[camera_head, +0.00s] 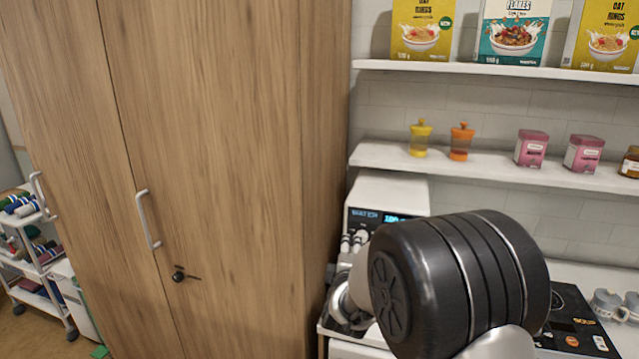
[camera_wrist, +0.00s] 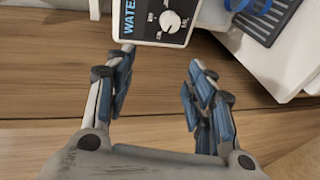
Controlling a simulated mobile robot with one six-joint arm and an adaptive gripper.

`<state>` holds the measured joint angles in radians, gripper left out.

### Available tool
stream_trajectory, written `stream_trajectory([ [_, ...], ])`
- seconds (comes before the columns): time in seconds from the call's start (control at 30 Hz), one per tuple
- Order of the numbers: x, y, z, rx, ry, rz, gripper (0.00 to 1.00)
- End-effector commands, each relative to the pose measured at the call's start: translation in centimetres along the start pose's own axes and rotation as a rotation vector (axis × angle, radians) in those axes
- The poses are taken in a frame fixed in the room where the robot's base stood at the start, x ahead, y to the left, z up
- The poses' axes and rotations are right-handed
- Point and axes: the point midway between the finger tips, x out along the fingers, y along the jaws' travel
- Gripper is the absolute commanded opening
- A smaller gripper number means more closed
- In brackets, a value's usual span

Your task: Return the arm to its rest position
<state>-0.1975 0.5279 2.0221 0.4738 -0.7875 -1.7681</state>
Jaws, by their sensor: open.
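My gripper (camera_wrist: 162,75) is in the wrist view, with its two blue-padded fingers spread apart and nothing between them. Beyond the fingertips is a white appliance (camera_wrist: 185,37) with a dial and the word "WATER". In the head view, a large black joint of my arm fills the lower right, and my gripper is not clearly visible there. The arm hides part of the counter and of the white machine (camera_head: 388,191) behind it.
A tall wooden cabinet (camera_head: 225,150) with closed doors fills the left. Shelves at right hold cereal boxes (camera_head: 515,32), yellow and orange jars (camera_head: 460,142) and pink tins (camera_head: 531,148). A black hob (camera_head: 570,318) and mugs (camera_head: 607,304) are on the counter. A trolley (camera_head: 38,268) stands far left.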

Motion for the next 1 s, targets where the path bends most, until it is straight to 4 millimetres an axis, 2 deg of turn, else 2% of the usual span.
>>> stream_trajectory([
  [0.03, -1.5, 1.0, 0.1, 0.092, 0.028, -0.040, 0.49],
  [0.17, -6.2, 1.7, 0.2, 0.331, 0.076, -0.192, 0.49],
  [0.37, -15.4, 0.7, 1.8, 0.655, 0.036, -0.436, 0.49],
  [0.57, -26.1, -2.9, 5.2, 0.937, -0.151, -0.644, 0.49],
  [0.7, -33.3, -6.4, 8.1, 1.104, -0.349, -0.732, 0.49],
  [0.83, -38.2, -9.1, 10.4, 1.215, -0.515, -0.762, 0.49],
  [0.9, -39.9, -10.1, 11.2, 1.254, -0.580, -0.767, 0.49],
  [1.0, -41.3, -10.8, 11.8, 1.284, -0.635, -0.767, 0.49],
])
